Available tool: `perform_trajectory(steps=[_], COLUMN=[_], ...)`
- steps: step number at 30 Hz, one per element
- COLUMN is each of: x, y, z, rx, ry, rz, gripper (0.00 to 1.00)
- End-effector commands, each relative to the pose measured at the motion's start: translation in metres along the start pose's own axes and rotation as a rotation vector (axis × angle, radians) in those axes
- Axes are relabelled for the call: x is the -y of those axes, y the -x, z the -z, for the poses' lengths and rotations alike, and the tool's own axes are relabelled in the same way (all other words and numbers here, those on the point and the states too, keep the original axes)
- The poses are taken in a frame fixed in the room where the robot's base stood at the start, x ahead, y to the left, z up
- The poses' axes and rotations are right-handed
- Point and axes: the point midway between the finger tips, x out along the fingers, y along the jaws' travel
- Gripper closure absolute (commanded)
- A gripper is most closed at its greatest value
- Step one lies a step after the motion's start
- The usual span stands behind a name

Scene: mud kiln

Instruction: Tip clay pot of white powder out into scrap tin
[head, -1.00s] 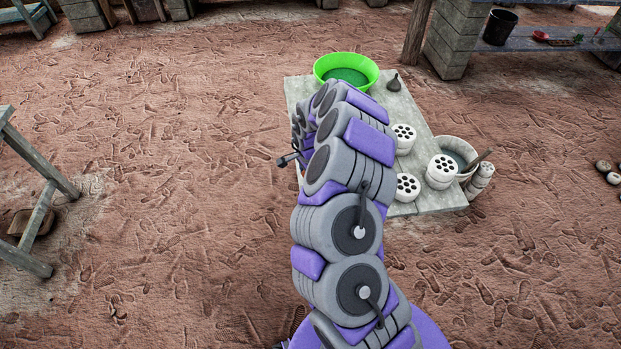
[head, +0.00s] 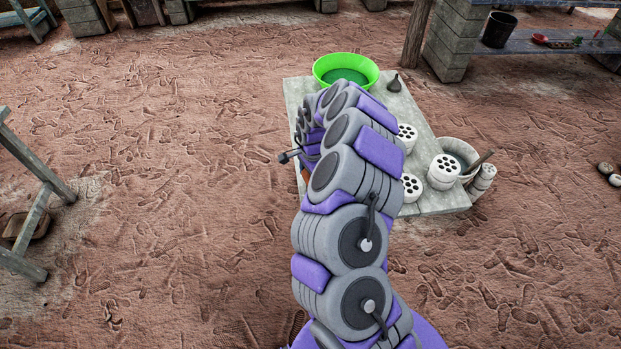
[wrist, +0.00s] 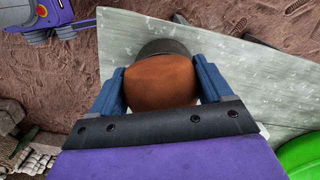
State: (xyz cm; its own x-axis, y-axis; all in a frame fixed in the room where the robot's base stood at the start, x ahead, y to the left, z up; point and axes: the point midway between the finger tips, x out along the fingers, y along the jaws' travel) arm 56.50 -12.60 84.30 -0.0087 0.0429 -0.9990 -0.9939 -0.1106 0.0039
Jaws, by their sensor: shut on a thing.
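My gripper (wrist: 161,80) is shut on the orange-brown clay pot (wrist: 160,82), with a blue finger on each side of it. The pot's mouth faces away from the wrist camera, so I cannot see the white powder. A dark grey rounded thing (wrist: 168,47) shows just past the pot. I cannot tell whether it is the scrap tin or whether the pot touches it. Both are over the pale grey tabletop (wrist: 245,65). In the head view my arm hides the gripper and most of what is around it.
A bright green basin (head: 346,72) stands at the table's far end, with a small dark flask (head: 394,83) beside it. White pierced cylinders (head: 443,171) stand on the right side. A pale bucket (head: 470,154) with a stick stands at the right edge. The ground left of the table is open.

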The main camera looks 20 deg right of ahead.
Motion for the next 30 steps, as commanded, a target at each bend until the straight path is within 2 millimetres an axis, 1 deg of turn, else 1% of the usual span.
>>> perform_trajectory(steps=[25,30], x=[-0.0001,0.0001], y=[-0.0023,-0.0016], z=[0.0006,0.0044], rx=[0.069,0.142], ry=[0.002,-0.002], rz=[0.005,0.0], gripper=[0.62,0.63])
